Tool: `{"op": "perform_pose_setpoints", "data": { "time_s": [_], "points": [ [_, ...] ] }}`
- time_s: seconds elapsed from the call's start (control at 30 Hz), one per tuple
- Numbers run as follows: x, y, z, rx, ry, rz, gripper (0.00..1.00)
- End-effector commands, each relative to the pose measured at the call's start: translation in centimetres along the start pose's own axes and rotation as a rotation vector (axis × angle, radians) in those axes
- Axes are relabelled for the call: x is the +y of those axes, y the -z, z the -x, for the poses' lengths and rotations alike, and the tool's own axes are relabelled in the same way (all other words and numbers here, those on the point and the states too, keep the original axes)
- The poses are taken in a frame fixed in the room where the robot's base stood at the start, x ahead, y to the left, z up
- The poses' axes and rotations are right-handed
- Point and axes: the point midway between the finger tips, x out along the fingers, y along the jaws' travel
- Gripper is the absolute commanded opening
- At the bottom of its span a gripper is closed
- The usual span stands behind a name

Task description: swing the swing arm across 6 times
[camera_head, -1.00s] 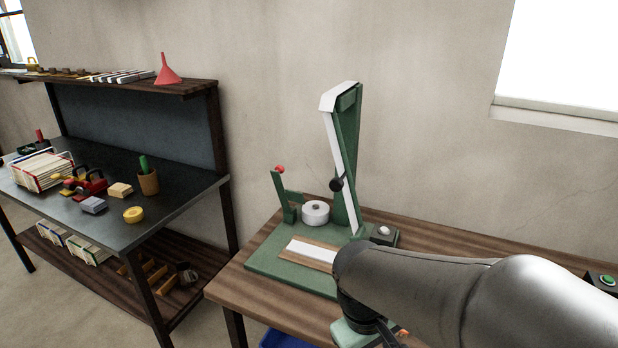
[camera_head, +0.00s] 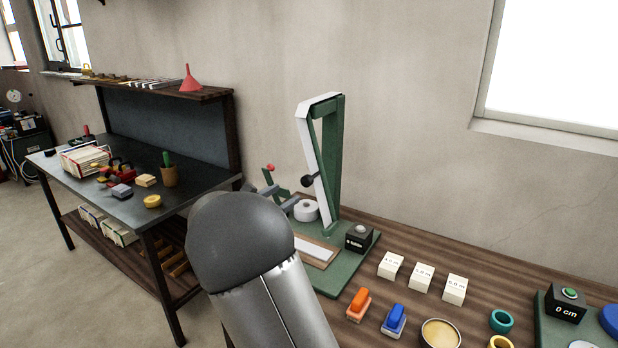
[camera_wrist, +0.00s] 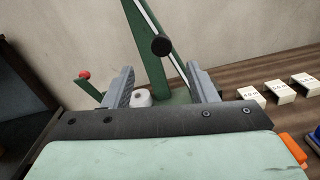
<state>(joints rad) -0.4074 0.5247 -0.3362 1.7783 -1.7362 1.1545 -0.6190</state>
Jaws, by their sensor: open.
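A green stand with a tall upright (camera_head: 334,150) stands on the wooden table. A slanted white-faced arm (camera_head: 307,138) runs down from its top, and a black ball knob (camera_head: 311,180) sits partway down it. In the wrist view the knob (camera_wrist: 162,46) is ahead of and above the fingertips, roughly between them sideways. My gripper (camera_wrist: 160,88) is open and empty, with a grey finger on each side. In the head view my gripper (camera_head: 277,197) is left of the knob, close to the white roll, partly hidden by my arm. I see no contact with the knob.
A white roll (camera_head: 306,211) and a red-tipped lever (camera_head: 270,168) are on the stand's left. A black button box (camera_head: 359,238) stands on its right. White blocks (camera_head: 421,277), an orange stamp (camera_head: 359,303) and a blue stamp (camera_head: 394,319) lie on the table at right.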

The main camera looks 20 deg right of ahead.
Motion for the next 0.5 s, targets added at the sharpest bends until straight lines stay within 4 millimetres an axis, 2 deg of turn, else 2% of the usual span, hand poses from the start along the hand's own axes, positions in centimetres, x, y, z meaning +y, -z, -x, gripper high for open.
{"op": "perform_pose_setpoints", "data": {
  "time_s": [0.1, 0.5],
  "points": [
    [-0.1, -0.2, -2.9, -0.001, 0.005, 0.002, 0.52],
    [-0.1, -0.1, -11.0, 0.001, 0.004, 0.0, 0.52]
  ]
}}
